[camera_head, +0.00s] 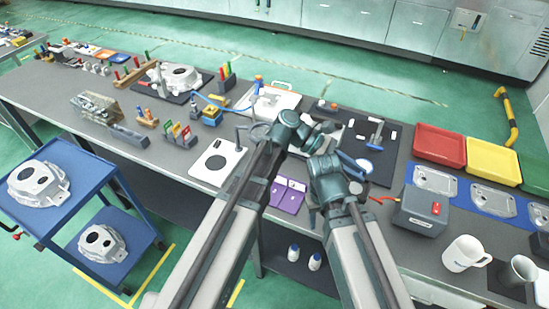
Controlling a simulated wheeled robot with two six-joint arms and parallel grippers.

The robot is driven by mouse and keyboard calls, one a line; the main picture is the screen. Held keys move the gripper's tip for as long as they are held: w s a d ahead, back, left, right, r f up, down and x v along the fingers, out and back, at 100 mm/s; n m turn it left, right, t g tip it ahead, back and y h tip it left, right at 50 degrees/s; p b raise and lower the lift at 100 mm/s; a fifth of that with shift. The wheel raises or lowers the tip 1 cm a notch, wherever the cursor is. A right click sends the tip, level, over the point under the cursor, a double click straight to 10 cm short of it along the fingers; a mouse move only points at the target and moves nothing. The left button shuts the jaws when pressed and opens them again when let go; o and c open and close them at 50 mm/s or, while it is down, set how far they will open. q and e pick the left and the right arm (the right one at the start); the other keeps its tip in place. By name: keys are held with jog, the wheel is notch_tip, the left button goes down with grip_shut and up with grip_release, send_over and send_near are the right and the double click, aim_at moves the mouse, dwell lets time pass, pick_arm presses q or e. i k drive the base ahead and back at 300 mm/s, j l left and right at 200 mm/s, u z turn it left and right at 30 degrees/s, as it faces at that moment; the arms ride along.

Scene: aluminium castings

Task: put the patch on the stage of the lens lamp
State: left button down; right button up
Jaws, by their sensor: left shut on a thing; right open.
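A white plate with a black round spot (217,161) lies at the front of the bench, with a grey bent arm at its back right corner; it looks like the lens lamp and its stage. My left gripper (331,127) is past the crossing of my arms, over the middle of the bench, to the right of this plate. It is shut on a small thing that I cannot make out. My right gripper (313,213) is open near the bench's front edge, largely hidden by its own arm. I cannot pick out the patch with certainty.
A purple folder (289,195) lies left of my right arm. A dark mat (383,160) holds a blue-handled tool (376,131). A grey box (421,211), a white mug (463,253) and red (440,147) and yellow (491,160) trays stand to the right. A blue cart (80,160) stands left.

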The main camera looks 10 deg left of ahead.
aim_at(215, 162)
jog(key=j+z, duration=0.2)
jog(key=j, duration=0.6)
jog(key=j+z, duration=0.15)
jog(key=j, duration=0.65)
jog(key=k+j+z, duration=0.2)
jog(key=j, duration=0.55)
jog(key=i+j, duration=0.05)
